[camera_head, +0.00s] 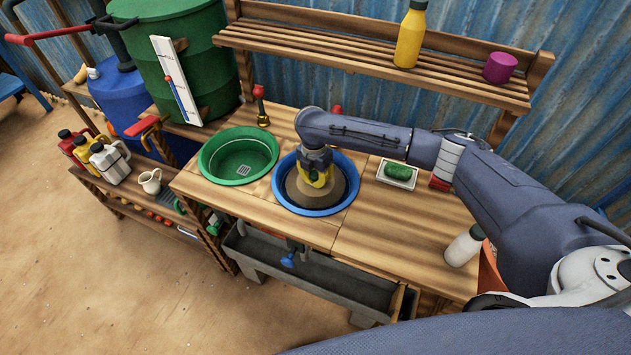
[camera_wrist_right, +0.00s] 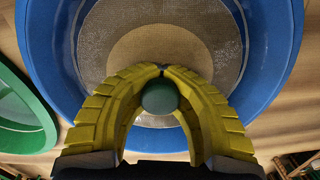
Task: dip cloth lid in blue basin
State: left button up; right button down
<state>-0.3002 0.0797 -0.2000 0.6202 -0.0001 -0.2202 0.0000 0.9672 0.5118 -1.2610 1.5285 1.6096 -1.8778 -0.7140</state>
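The blue basin (camera_head: 318,211) is set in the wooden counter. The cloth lid (camera_head: 298,190), a tan mesh disc with a lighter centre and a green knob, lies inside the basin's rim; the lid also shows in the right wrist view (camera_wrist_right: 108,40). My right gripper (camera_head: 318,178) reaches down over the basin. In the right wrist view its yellow fingers (camera_wrist_right: 162,72) curve around the green knob (camera_wrist_right: 160,97), tips almost meeting beyond it. How deep the lid sits, and any water under it, cannot be told. My left gripper is out of view.
A green basin (camera_head: 238,157) sits left of the blue one. A dish with a green item (camera_head: 399,171) and a white bottle (camera_head: 464,246) stand to the right. A shelf (camera_head: 320,46) at the back carries a yellow bottle (camera_head: 411,34) and a magenta cup (camera_head: 500,67).

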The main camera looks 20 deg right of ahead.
aim_at(316, 173)
jog(key=shift+r, duration=4.25)
jog(key=shift+r, duration=0.1)
jog(key=shift+r, duration=1.9)
